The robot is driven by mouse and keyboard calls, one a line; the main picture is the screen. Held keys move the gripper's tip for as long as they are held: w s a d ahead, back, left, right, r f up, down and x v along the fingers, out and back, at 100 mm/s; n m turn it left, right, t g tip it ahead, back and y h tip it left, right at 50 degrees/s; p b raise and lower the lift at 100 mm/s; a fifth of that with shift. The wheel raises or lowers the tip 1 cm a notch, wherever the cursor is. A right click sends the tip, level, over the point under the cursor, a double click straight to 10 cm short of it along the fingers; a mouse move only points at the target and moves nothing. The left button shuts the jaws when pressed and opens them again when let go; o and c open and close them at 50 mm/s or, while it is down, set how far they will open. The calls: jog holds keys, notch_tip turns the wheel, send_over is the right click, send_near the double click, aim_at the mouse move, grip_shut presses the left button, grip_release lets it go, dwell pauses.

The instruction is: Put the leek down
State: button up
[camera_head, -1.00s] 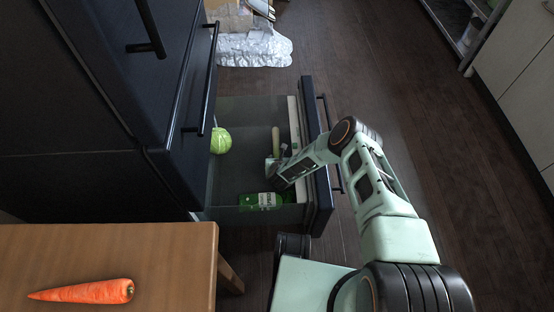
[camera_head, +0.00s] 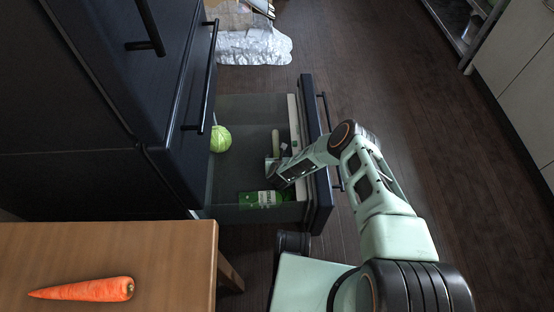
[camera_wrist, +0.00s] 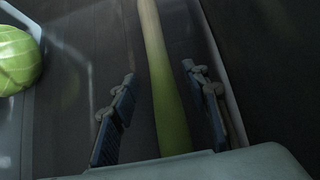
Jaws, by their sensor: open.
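The leek (camera_wrist: 165,85) lies in the open fridge drawer (camera_head: 235,176), along its right side, pale at one end and green at the other. In the head view only a short pale part of the leek (camera_head: 276,138) shows beyond my gripper. My gripper (camera_head: 274,163) is inside the drawer. In the wrist view my gripper (camera_wrist: 158,85) is open, with one finger on each side of the leek and a gap between each finger and it. The leek's near end is hidden behind my gripper's body.
A carrot (camera_head: 85,290) lies on the wooden table (camera_head: 170,250). The drawer front (camera_head: 316,150) stands beside my arm. Silvery bags (camera_head: 255,46) lie on the floor beyond.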

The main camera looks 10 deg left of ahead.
jog(key=shift+r, duration=0.65)
jog(key=p+v, duration=0.5)
jog(key=v, duration=0.7)
jog(key=shift+p, duration=0.4)
jog(key=shift+a+f, duration=0.1)
